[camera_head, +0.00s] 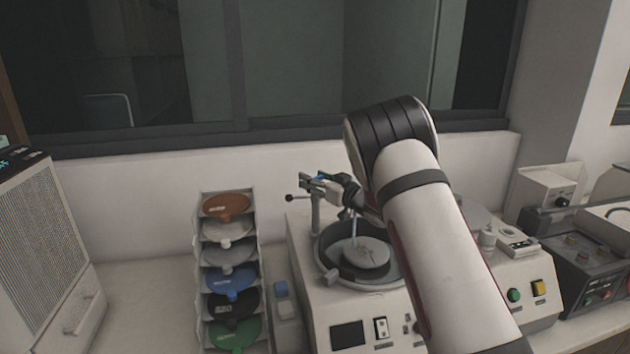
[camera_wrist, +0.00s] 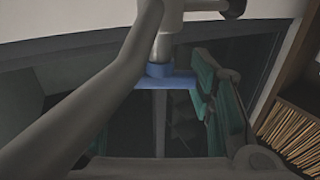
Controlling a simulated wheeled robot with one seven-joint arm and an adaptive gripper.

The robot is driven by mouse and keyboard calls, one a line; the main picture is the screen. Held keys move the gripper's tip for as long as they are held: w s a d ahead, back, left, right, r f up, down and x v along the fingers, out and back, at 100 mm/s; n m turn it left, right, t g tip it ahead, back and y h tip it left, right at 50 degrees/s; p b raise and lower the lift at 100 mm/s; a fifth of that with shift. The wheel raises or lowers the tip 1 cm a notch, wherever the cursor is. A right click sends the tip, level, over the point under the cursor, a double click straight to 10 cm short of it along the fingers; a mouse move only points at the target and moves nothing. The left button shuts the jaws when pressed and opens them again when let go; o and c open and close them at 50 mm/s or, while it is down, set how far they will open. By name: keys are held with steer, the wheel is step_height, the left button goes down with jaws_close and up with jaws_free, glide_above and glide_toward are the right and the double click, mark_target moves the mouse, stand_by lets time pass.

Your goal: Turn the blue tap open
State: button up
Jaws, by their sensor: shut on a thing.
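The blue tap (camera_wrist: 172,80) shows in the wrist view as a blue collar with a short flat lever, set on a pale metal pipe (camera_wrist: 164,45). My gripper (camera_wrist: 200,82) is shut on the lever of the blue tap, with its teal finger pads at the lever's right end. In the head view my gripper (camera_head: 318,181) is at the top of the upright pipe beside the press bowl, and only a small bit of blue shows there. My fingers hide most of the tap in that view.
The grey bowl (camera_head: 327,243) with a round disc (camera_head: 364,254) sits just below my gripper. A rack of coloured discs (camera_head: 229,245) stands to the left. The wall and dark window are behind.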

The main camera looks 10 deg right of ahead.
steer(key=shift+r+n+y, duration=0.1)
steer(key=shift+n+y, duration=0.2)
steer(key=o, duration=1.2)
steer(key=v, duration=1.2)
steer(key=shift+r, duration=0.1)
